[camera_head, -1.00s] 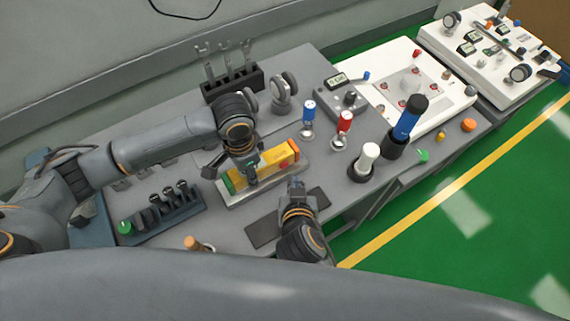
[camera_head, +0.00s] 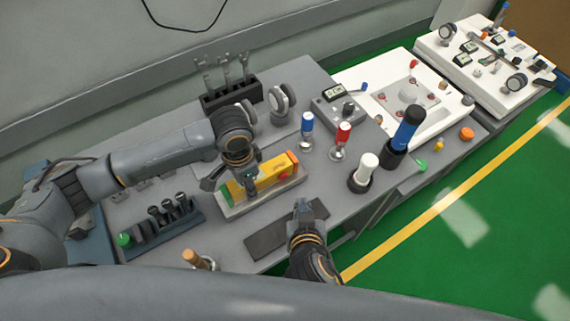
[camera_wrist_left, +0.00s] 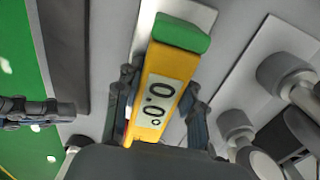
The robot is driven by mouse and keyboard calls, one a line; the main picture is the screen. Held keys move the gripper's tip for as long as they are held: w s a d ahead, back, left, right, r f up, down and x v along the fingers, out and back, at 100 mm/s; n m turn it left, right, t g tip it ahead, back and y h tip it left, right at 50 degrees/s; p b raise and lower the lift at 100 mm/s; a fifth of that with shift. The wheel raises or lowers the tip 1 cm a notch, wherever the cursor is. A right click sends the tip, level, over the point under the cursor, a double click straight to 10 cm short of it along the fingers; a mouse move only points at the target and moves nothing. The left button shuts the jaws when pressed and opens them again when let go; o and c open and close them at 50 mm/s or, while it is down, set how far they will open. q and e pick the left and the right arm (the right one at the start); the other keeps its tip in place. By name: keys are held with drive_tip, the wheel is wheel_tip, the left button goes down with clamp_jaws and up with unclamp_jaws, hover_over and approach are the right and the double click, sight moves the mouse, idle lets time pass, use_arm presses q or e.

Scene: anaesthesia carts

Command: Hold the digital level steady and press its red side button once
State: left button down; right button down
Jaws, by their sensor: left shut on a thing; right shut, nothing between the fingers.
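The digital level (camera_head: 275,172) is yellow, with one green end and one orange-red end. It lies along a pale tray-like base (camera_head: 236,208) on the bench. My left gripper (camera_head: 252,192) reaches down from above and is shut across the level. In the left wrist view the level (camera_wrist_left: 176,62) sits between both fingers, its display showing 0.0°. A sliver of red shows on its side beside a finger; I cannot make out the button clearly. My right gripper (camera_head: 303,207) is shut and empty, in front of the level and apart from it. It also shows in the left wrist view (camera_wrist_left: 62,112).
A dark mat (camera_head: 268,240) lies under and beside my right gripper. A blue-handled tool (camera_head: 307,124), a red-handled one (camera_head: 342,134) and a white-topped one (camera_head: 368,164) stand to the right. A dark tool rack (camera_head: 165,222) is at left.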

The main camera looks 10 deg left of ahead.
use_arm(q)
drive_tip(key=c, duration=0.7)
unclamp_jaws()
drive_tip(key=shift+c, duration=0.2)
drive_tip(key=shift+r, duration=0.1)
